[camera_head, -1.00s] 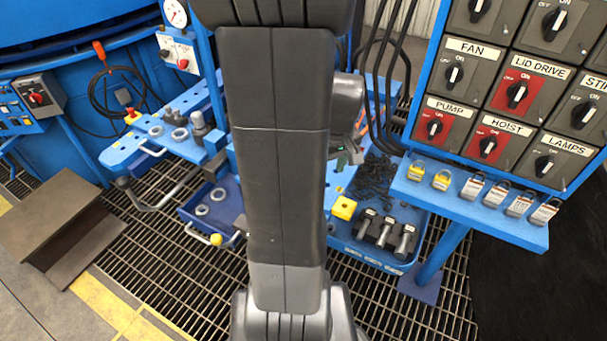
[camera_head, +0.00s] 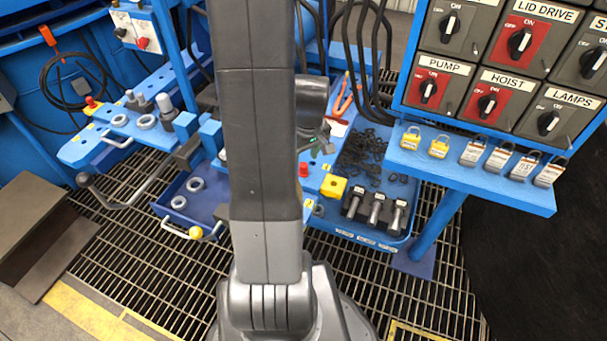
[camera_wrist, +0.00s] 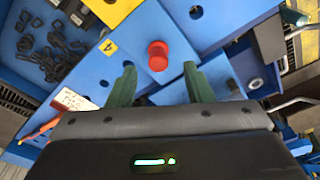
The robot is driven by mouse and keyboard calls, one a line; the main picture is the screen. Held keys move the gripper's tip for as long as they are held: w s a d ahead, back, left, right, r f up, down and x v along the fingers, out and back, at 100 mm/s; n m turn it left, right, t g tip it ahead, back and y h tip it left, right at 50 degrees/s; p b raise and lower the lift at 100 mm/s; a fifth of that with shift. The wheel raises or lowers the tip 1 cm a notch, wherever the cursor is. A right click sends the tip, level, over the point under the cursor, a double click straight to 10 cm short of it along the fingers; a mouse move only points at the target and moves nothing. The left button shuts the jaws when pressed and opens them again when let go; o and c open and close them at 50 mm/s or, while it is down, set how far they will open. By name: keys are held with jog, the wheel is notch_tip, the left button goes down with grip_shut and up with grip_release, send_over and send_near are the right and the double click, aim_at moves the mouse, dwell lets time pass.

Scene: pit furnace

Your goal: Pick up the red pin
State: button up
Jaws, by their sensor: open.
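The red pin (camera_wrist: 157,55) stands on a blue plate in the wrist view, its round top facing the camera. In the head view, the red pin (camera_head: 303,170) shows just right of my arm, beside a yellow block. My gripper (camera_wrist: 159,82) is open and empty in the wrist view, its two green fingers spread. The pin lies just beyond the fingertips, roughly centred between them in the picture.
A yellow block (camera_head: 333,187) sits near the pin, by a blue tray (camera_head: 401,222) with dark links and several grey-headed tools. A shelf with padlocks (camera_head: 455,172) and a switch panel (camera_head: 494,68) stand right. A drawer with rings (camera_head: 170,222) is left.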

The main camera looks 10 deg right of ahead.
jog(key=f, duration=0.1)
jog(key=f+b, duration=0.1)
jog(key=f, duration=0.3)
jog(key=shift+w+b, duration=0.35)
jog(key=shift+w, duration=0.05)
grip_shut()
notch_tip(320, 180, up, 10)
jog(key=p, duration=0.3)
